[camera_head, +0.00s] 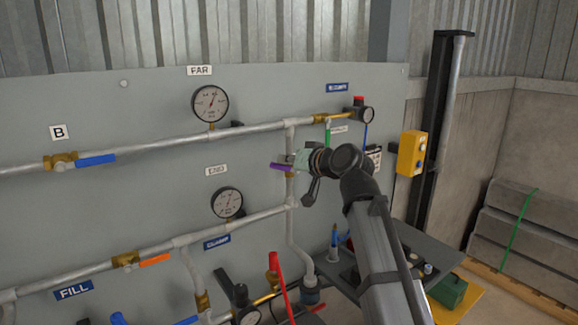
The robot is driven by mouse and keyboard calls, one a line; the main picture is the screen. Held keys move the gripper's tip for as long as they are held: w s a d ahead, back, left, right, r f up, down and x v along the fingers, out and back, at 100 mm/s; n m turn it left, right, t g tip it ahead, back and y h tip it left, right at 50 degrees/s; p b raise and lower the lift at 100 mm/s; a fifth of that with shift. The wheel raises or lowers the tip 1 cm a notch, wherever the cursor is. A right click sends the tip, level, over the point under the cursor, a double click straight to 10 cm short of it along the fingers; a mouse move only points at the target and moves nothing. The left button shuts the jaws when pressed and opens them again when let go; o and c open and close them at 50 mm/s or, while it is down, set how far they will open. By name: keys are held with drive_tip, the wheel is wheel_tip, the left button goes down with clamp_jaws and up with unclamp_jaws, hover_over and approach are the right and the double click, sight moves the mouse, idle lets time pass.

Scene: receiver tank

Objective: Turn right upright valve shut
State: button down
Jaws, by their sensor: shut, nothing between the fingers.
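A valve with a purple lever (282,167) sits on the upright pipe (290,188) at the right of the panel. The lever points left, roughly level and slightly tilted, across the pipe. My gripper (297,160) is at this valve, just right of and in front of the pipe. It is shut with nothing held. My wrist hides part of the valve body, and I cannot tell whether the fingertips touch the lever. Another upright pipe at lower left has a brass valve (202,301) with a blue lever (187,320).
Gauges (210,103) and (227,202) stand left. A red lever (276,268) rises below. A side table (415,248) and yellow box (411,153) are at right.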

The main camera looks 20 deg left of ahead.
drive_tip(key=f+n+b, duration=0.1)
drive_tip(key=s+f+n, duration=0.1)
drive_tip(key=shift+a+n+t+h+b, duration=0.3)
drive_tip(key=shift+a+b, duration=0.05)
drive_tip(key=shift+b, duration=0.05)
drive_tip(key=shift+s+f, duration=0.1)
drive_tip(key=shift+f, duration=0.05)
drive_tip(key=shift+a+f+b, duration=0.1)
drive_tip(key=shift+b, duration=0.2)
drive_tip(key=shift+r+p, duration=0.3)
drive_tip(key=shift+r, duration=0.25)
drive_tip(key=s+d+r, duration=0.5)
drive_tip(key=s+d, duration=0.1)
drive_tip(key=d, duration=0.1)
drive_tip(key=shift+d+r, duration=0.15)
drive_tip(key=shift+d, duration=0.25)
